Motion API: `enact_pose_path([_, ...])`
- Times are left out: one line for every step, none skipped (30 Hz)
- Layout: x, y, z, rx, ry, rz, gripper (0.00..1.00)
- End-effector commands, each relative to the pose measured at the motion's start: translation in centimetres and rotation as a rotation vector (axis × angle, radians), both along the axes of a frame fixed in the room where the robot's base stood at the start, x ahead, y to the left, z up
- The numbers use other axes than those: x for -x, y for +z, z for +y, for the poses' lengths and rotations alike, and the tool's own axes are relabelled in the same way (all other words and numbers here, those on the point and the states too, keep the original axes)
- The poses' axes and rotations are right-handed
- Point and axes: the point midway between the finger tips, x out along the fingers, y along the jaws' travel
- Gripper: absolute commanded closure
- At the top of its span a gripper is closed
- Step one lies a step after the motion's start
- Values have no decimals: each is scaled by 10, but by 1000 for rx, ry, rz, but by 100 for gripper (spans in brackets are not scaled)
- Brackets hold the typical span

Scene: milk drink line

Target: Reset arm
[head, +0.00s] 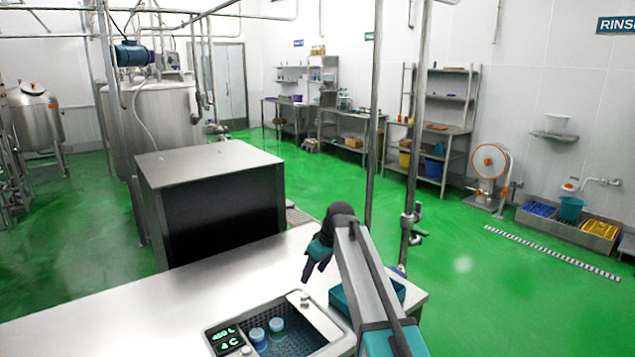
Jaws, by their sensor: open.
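My arm reaches up from the bottom of the head view and bends over at the top. My gripper (314,270) hangs from it, pointing down, with dark fingers that are open. I see nothing between the fingers, though they are small in this view. The gripper is above the steel counter (130,318), behind a sunken bath (323,322) with a green-lit display (226,340). Two round containers with pale tops, one at the left (257,335) and one at the right (277,325), stand in the bath, apart from my gripper.
A teal tray (398,290) sits on the counter at the right, partly hidden by my arm. A large box with a steel top and dark side (225,213) stands beyond the counter. A vertical pipe (416,130) rises behind the arm. Green floor (465,265) is open at the right.

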Motion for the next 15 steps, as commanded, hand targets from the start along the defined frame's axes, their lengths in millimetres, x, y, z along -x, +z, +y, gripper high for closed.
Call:
enact_pose_path([0, 0, 0, 0, 0, 0, 48])
enact_pose_path([0, 0, 0, 0, 0, 0, 48])
enact_pose_path([0, 0, 0, 0, 0, 0, 48])
enact_pose_path([0, 0, 0, 0, 0, 0, 48])
enact_pose_path([2, -4, -2, 1, -6, 5, 48])
enact_pose_path([5, -8, -4, 2, -14, 8, 48])
enact_pose_path([6, -11, -6, 3, -20, 12, 48])
enact_pose_path([8, -14, -7, 4, -24, 15, 48])
enact_pose_path([9, -18, -9, 4, -32, 19, 48])
enact_pose_path([11, -20, -11, 5, -39, 22, 48])
enact_pose_path([12, -23, -12, 4, -45, 25, 48])
enact_pose_path([15, -28, -15, 7, -55, 30, 48])
enact_pose_path([17, -31, -17, 8, -62, 33, 48])
enact_pose_path([19, -35, -19, 9, -69, 37, 48])
enact_pose_path([21, -40, -21, 10, -81, 43, 48])
